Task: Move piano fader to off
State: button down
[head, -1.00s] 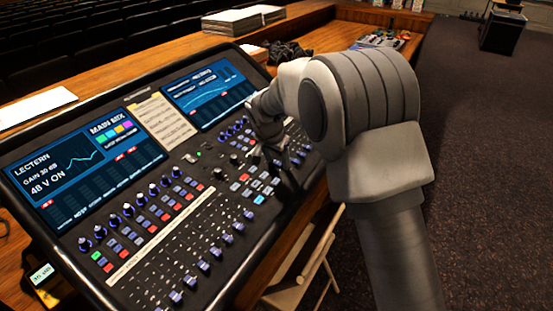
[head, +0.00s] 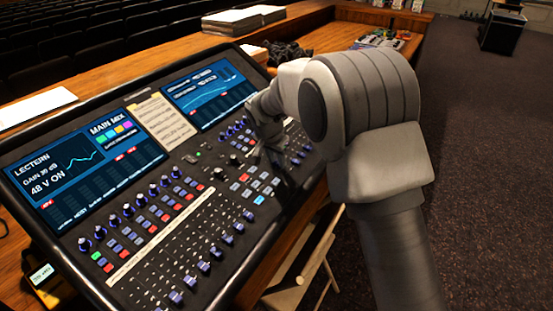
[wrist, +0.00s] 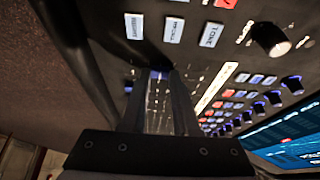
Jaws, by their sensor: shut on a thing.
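The mixing console (head: 60,250) has a bank of small blue-capped faders (head: 203,266) along its front left. My gripper (head: 276,165) is low over the right part of the console, largely hidden behind my arm in the head view. In the wrist view my gripper (wrist: 158,84) points onto the panel with its dark fingers close together. A small blue fader cap (wrist: 158,75) shows between the fingertips, and the gripper is shut on it. I cannot read this fader's label, so I cannot tell whether it is the piano one.
White keys (wrist: 173,30) and a large knob (wrist: 270,38) lie near the fingers. Rows of blue knobs and lit buttons run behind the faders, below two screens (head: 80,165). A pale chair (head: 300,285) stands at the front edge.

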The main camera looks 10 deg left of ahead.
aim_at(291, 172)
dwell(0.8)
jog(key=shift+s+d+f+b, duration=0.1)
jog(key=shift+s+d+b, duration=0.2)
jog(key=shift+d, duration=0.35)
jog(key=shift+s+d+f+b, duration=0.15)
jog(key=shift+d+b, duration=0.2)
jog(key=shift+d, duration=0.35)
jog(key=shift+s+d+b, duration=0.2)
jog(key=shift+d+b, duration=0.15)
jog(key=shift+d, duration=0.3)
jog(key=c, duration=0.6)
grip_release()
jog(key=shift+c, duration=0.2)
jog(key=p+v, duration=0.1)
jog(key=v, duration=1.6)
jog(key=shift+r+p, duration=0.25)
jog(key=shift+p, duration=0.1)
jog(key=shift+s, duration=0.15)
